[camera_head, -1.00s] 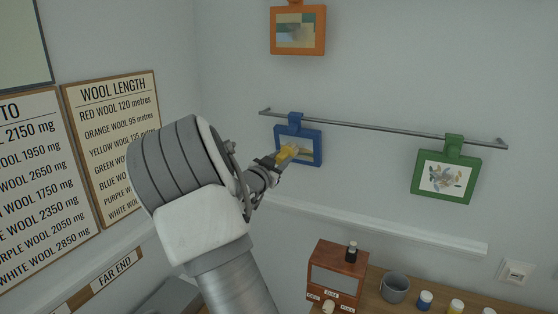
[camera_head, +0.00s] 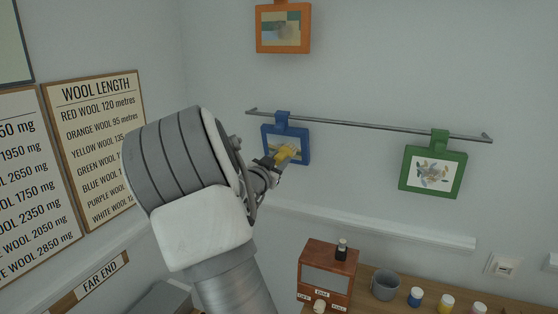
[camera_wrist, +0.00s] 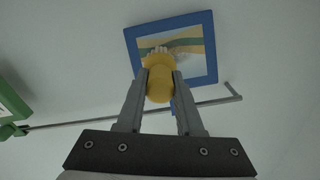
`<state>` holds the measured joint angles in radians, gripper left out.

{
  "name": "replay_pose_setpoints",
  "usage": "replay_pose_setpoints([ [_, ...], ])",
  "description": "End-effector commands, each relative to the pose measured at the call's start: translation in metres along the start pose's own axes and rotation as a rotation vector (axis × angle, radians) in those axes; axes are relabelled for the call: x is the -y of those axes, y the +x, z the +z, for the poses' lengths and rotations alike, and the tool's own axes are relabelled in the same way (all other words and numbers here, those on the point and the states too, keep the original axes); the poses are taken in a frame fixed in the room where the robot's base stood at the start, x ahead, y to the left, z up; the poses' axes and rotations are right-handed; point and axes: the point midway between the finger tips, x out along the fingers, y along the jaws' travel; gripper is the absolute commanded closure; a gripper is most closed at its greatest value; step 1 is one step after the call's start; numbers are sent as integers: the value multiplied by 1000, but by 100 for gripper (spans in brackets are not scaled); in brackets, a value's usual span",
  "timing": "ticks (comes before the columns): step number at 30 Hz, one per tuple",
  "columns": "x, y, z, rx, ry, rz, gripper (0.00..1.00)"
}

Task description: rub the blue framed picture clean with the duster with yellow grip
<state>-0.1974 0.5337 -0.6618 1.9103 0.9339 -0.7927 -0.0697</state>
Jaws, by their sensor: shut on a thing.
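The blue framed picture (camera_head: 304,146) hangs from a metal rail on the wall. In the wrist view the blue framed picture (camera_wrist: 210,45) shows upside down, with grey and coloured areas inside. My gripper (camera_head: 272,161) is in front of its lower left part. In the wrist view my gripper (camera_wrist: 160,88) is shut on the yellow grip of the duster (camera_wrist: 159,84). The duster's pale head lies over the picture's face; I cannot tell whether it touches. The duster (camera_head: 285,153) also shows in the head view, and my arm hides part of it.
A green framed picture (camera_head: 460,178) hangs to the right on the same rail (camera_head: 370,125). An orange framed picture (camera_head: 306,47) is higher up. A white ledge (camera_head: 400,231) runs below. A wooden box (camera_head: 340,258), grey cup (camera_head: 385,285) and several jars stand on the surface beneath.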

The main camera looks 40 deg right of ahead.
Motion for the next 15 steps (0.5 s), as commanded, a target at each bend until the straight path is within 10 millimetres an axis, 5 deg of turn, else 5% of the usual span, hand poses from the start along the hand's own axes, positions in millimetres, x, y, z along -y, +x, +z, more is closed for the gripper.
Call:
replay_pose_setpoints([
  [15, 38, 0, 9, -3, 0, -3, 100],
])
